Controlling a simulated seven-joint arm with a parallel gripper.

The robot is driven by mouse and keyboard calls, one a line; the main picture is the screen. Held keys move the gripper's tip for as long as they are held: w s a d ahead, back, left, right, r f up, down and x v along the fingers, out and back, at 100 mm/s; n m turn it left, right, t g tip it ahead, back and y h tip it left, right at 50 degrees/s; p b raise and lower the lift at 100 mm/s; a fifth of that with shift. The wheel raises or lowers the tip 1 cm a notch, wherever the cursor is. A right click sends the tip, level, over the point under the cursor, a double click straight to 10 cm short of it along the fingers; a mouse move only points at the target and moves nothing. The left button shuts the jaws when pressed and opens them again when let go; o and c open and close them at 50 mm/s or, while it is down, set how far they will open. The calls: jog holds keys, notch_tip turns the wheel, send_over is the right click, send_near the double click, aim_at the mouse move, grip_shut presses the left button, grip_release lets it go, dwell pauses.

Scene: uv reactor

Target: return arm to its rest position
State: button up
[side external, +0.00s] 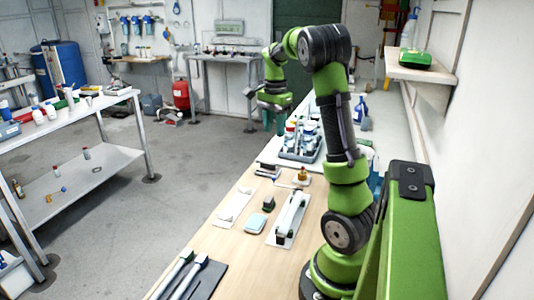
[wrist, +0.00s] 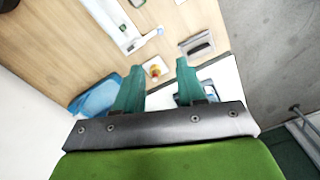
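My gripper (side external: 274,120) is at the far end of my raised arm in the side external view, out beyond the blue tray and above the bench height. In the wrist view its two teal fingers (wrist: 160,66) stand apart with nothing held between them. A small amber bottle (wrist: 155,71) shows through the gap, well below on the bench. The same bottle (side external: 302,175) stands on a white pad in the side external view.
The wooden bench (side external: 222,240) carries a white device (side external: 288,218), a light-blue box (side external: 256,223) and a dark block (side external: 268,203). A tray (side external: 301,154) of bottles stands farther back. A wall shelf (side external: 420,72) juts out at right.

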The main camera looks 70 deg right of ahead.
jog(key=w+a+r+n+t, duration=0.1)
jog(key=w+a+n+t, duration=0.1)
jog(key=a+n, duration=0.6)
jog(key=w+a+n+t, duration=0.1)
jog(key=a+n+t, duration=0.15)
jog(key=a, duration=0.95)
jog(key=s+a+r+n+t+y, duration=0.1)
jog(key=s+a+n, duration=0.1)
jog(key=a+n, duration=0.2)
jog(key=s+a+r+n+t+y, duration=0.1)
jog(key=s+a+n, duration=0.2)
jog(key=a, duration=0.8)
jog(key=shift+s+a+n+t, duration=0.25)
jog(key=shift+n+t, duration=0.1)
jog(key=shift+n, duration=0.1)
